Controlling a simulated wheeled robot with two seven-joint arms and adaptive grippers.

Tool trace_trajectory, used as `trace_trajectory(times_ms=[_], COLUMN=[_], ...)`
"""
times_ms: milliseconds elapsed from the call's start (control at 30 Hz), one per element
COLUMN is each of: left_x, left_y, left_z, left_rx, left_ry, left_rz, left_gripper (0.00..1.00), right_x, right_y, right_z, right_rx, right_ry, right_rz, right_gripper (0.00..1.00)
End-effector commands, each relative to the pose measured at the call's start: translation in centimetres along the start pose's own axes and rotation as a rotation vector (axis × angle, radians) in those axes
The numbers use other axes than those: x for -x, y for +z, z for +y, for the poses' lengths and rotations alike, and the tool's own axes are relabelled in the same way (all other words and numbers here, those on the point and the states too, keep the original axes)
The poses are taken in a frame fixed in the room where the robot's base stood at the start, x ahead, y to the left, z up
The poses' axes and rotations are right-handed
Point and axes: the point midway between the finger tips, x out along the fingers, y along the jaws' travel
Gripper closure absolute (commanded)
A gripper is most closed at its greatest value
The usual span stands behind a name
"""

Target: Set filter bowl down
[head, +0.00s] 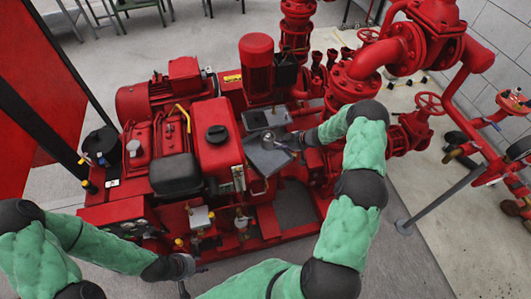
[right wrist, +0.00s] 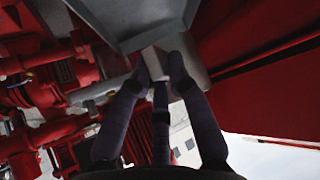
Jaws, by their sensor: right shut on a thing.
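My right gripper (head: 282,146) reaches in from the right over a grey tray (head: 268,162) on the red pumpset. A small grey rounded piece (head: 267,139), which looks like the filter bowl, is at its fingertips. In the right wrist view the gripper (right wrist: 165,72) is shut on a pale grey piece (right wrist: 153,58), with a larger grey tray-like surface (right wrist: 150,18) just beyond. Whether the bowl touches the tray cannot be told. My left gripper (head: 192,267) is low at the front of the pumpset, apart from the bowl; its fingers are too small to read.
Red pipes and valves (head: 425,102) crowd the right. Open floor (head: 425,245) lies at the lower right.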

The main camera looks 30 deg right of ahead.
Motion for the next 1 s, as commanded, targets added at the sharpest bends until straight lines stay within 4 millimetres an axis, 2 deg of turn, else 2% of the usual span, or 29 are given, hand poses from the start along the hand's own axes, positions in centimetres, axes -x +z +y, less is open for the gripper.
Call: trace_trajectory(times_ms=[300,467,700,1000], left_x=[-2.4,-2.8,-4.1,-4.0], left_y=[0.0,0.0,-0.1,-0.1], left_z=[-0.8,-1.0,-1.5,-1.4], left_rx=[0.000,0.000,0.000,0.000], left_ry=[0.000,0.000,0.000,0.000], left_rz=[-0.002,-0.002,-0.002,-0.001], left_gripper=[0.60,0.60,0.60,0.60], right_x=[-3.8,-4.6,-6.8,-6.8], right_y=[3.8,4.5,6.7,6.7], right_z=[0.0,0.0,-0.1,0.0], right_rx=[-0.001,0.001,0.000,0.001], right_ry=[-0.001,-0.001,-0.002,0.000], right_rz=[0.001,0.001,0.001,0.001], right_gripper=[1.00,1.00,1.00,1.00])
